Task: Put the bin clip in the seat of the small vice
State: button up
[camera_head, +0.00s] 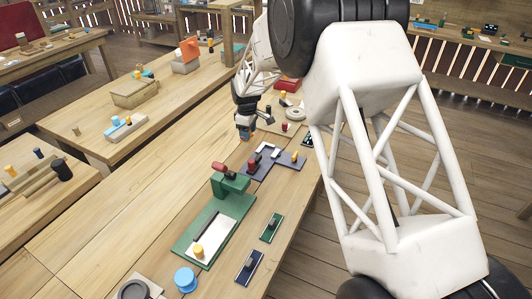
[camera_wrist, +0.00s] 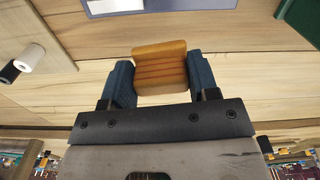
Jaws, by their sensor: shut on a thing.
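My gripper (camera_head: 246,131) is above the long workbench in the head view. In the wrist view its two blue fingers are shut on an orange ribbed block (camera_wrist: 160,68), which looks like the bin clip. The block is clear of the fixtures. A low fixture on a blue-grey base (camera_head: 289,160), with dark and red parts and a white piece, stands just right of and nearer than my gripper; it may be the small vice. Its pale edge seems to show at the top of the wrist view (camera_wrist: 112,6). Its seat cannot be made out.
A taller green fixture (camera_head: 231,184) with a red handle stands nearer on the bench, its base carrying a white plate. Small green (camera_head: 271,227) and blue (camera_head: 249,267) plates and a blue round pot (camera_head: 186,279) lie nearby.

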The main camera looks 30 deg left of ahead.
jog(key=w+d+f+m, duration=0.1)
jog(key=w+d+m, duration=0.5)
jog(key=d, duration=0.7)
jog(key=w+d+f+m, duration=0.1)
jog(key=w+d+m, duration=0.3)
jog(key=w+d, duration=0.75)
jog(key=d+f+m, duration=0.2)
jog(key=d+m, duration=0.6)
jog(key=d, duration=1.9)
jog(key=s+a+n, duration=0.5)
jog(key=s+a, duration=0.3)
jog(key=a, duration=0.3)
jog(key=s+a+n, duration=0.6)
jog(key=s+a, duration=0.3)
jog(key=a, duration=0.3)
jog(key=s+a+r+n, duration=0.1)
jog(key=s+a+n, duration=0.4)
jog(key=s+a, duration=0.3)
jog(key=a, duration=0.4)
jog(key=shift+s+n, duration=0.3)
jog(key=shift+w+a, duration=0.1)
jog(key=shift+a, duration=0.1)
